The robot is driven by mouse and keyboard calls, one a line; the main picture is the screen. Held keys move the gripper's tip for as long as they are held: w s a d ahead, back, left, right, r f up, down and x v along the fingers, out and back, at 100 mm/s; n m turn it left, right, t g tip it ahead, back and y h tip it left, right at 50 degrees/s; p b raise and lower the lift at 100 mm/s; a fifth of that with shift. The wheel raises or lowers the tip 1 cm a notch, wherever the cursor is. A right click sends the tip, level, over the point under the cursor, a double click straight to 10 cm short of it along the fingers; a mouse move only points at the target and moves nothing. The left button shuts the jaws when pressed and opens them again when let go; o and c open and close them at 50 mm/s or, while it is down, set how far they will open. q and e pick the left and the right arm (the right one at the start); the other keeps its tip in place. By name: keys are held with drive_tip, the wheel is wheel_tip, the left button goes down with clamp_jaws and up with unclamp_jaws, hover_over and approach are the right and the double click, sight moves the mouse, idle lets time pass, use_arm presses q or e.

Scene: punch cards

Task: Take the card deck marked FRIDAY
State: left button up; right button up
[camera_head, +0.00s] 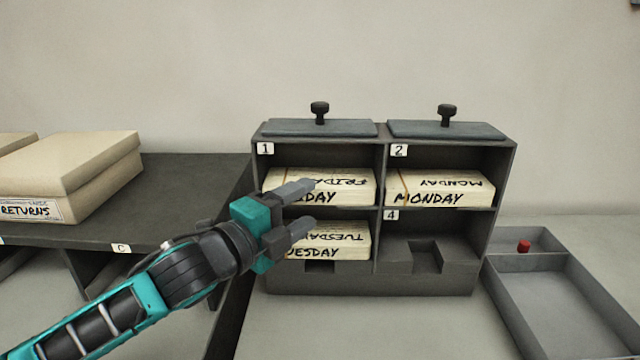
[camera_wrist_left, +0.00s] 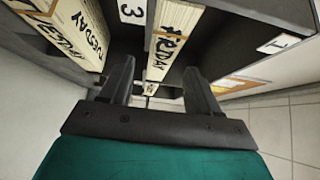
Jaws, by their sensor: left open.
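The card deck marked FRIDAY (camera_head: 343,187) lies in compartment 1, top left of the grey cabinet (camera_head: 372,283). My left gripper (camera_head: 312,204) is open in front of the cabinet's left column, its upper finger covering part of the FRIDAY label. In the left wrist view, the FRIDAY deck (camera_wrist_left: 172,40) shows its edge ahead of and between the two open fingers (camera_wrist_left: 157,68). No contact is clear. The deck marked TUESDAY (camera_head: 340,240) lies in the compartment below, partly hidden by the lower finger. My right gripper is not in view.
The MONDAY deck (camera_head: 440,188) lies in compartment 2; compartment 4 (camera_head: 450,240) is empty. Two knobbed lids (camera_head: 318,128) top the cabinet. A dark shelf (camera_head: 190,190) with a RETURNS box (camera_head: 75,170) stands left. A grey tray (camera_head: 560,300) with a small red object (camera_head: 524,246) lies right.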

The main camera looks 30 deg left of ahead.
sight(317, 197)
use_arm(q)
drive_tip(key=shift+p+x, duration=0.3)
drive_tip(key=shift+x, duration=1.85)
drive_tip(key=shift+a, duration=0.1)
clamp_jaws()
